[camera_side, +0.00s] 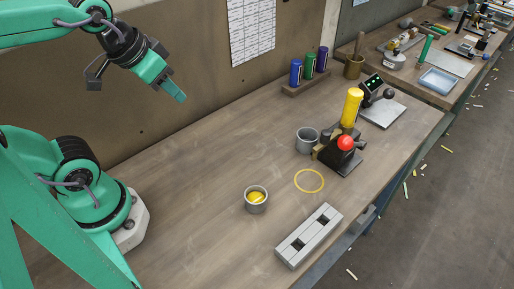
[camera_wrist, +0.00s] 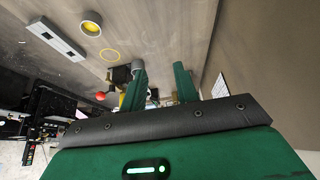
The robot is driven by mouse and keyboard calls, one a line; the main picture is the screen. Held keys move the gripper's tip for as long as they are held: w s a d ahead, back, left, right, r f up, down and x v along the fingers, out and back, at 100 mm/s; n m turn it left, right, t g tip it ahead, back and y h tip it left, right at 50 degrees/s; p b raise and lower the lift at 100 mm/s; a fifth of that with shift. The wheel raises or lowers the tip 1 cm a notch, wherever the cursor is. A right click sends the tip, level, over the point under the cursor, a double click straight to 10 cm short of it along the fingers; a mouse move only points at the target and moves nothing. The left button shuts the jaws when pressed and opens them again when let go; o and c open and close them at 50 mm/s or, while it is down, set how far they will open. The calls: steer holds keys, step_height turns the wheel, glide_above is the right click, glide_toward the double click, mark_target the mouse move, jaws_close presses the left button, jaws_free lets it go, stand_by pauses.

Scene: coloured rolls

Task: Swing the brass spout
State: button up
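A small device with a yellow upright cylinder (camera_side: 351,108), a red ball knob (camera_side: 345,143) and a dark base (camera_side: 343,161) stands right of centre on the bench. The brass spout (camera_side: 320,151) appears to be the brass-coloured part at its left side, beside a grey cup (camera_side: 306,141). The spout's exact shape is too small to tell. My gripper (camera_side: 178,94) is high at the upper left, far from the device and touching nothing. In the wrist view its two green fingers (camera_wrist: 158,88) stand apart with nothing held between them; they partly hide the device.
A grey cup with yellow contents (camera_side: 256,199) stands front centre, near a yellow ring (camera_side: 309,181). A grey slotted block (camera_side: 309,235) lies at the front edge. Blue, green and purple cylinders (camera_side: 309,66) stand at the back by the wall. The left bench top is clear.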

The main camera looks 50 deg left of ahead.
steer(key=w+d+r+g, duration=0.2)
steer(key=w+d+r, duration=0.2)
steer(key=w, duration=0.4)
steer(key=g, duration=0.3)
glide_toward(326, 133)
steer(key=shift+w+a, duration=0.1)
steer(key=shift+a, duration=0.4)
steer(key=shift+w+d+f+g, duration=0.2)
steer(key=shift+d+f+g, duration=0.15)
steer(key=shift+d, duration=0.15)
steer(key=shift+f, duration=3.9)
